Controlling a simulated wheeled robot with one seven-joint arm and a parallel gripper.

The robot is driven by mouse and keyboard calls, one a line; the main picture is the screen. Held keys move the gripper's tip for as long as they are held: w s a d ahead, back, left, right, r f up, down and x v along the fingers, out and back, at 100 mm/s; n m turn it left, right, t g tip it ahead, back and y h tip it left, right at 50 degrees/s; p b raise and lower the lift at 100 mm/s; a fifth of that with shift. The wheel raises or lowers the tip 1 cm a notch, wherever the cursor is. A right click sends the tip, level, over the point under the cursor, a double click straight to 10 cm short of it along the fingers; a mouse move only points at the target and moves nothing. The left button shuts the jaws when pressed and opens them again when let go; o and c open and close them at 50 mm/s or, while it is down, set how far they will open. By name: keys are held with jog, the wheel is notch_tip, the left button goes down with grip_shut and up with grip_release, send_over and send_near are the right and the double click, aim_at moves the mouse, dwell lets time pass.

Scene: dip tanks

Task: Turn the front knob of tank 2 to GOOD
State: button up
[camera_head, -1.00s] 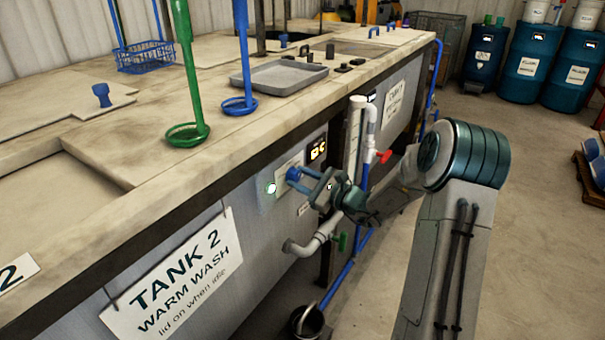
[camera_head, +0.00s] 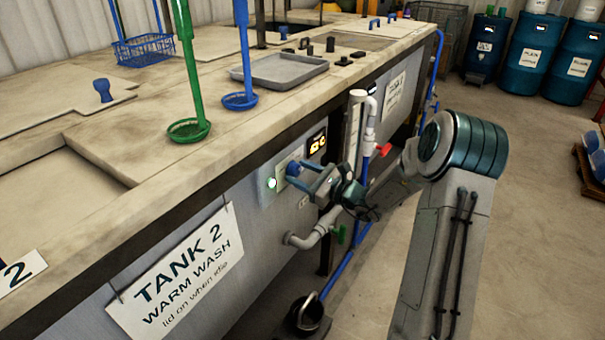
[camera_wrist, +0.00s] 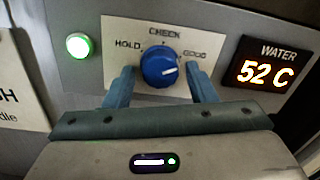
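The blue round front knob (camera_wrist: 160,66) sits on a pale plate marked HOLD at left, CHECK at top and GOOD at right. Its short white mark is on its right side, roughly towards GOOD; the exact setting is hard to read. My gripper (camera_wrist: 160,76) is open in the wrist view, one blue finger on each side of the knob, with small gaps visible. In the head view my gripper (camera_head: 302,178) is at the knob on the tank front, hiding part of it. The TANK 2 WARM WASH sign (camera_head: 180,268) hangs to the left.
A green lit lamp (camera_wrist: 79,45) is left of the knob and a WATER display (camera_wrist: 262,66) reading 52 C is right. Grey pipe (camera_head: 315,232) and a red-handled valve (camera_head: 383,150) are close by.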

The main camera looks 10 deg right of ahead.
jog(key=shift+s, duration=0.1)
jog(key=v, duration=1.3)
jog(key=shift+s+d, duration=0.25)
jog(key=s+a+r+n+g+h+p, duration=0.2)
jog(key=s+a+r+n+g, duration=0.1)
jog(key=s+a+n+g, duration=0.4)
jog(key=s+a+r+n+g+h+p, duration=0.1)
jog(key=s+a+r+n+g+p, duration=0.15)
jog(key=s+a+n+g, duration=0.45)
jog(key=s+d+r+n+t+h+p, duration=0.3)
jog(key=s+d+r+n+h, duration=0.1)
jog(key=s+r+n+h, duration=0.3)
jog(key=shift+s+r+n+t+h+p, duration=0.35)
jog(key=shift+s+n+h, duration=1.15)
jog(key=shift+s, duration=0.6)
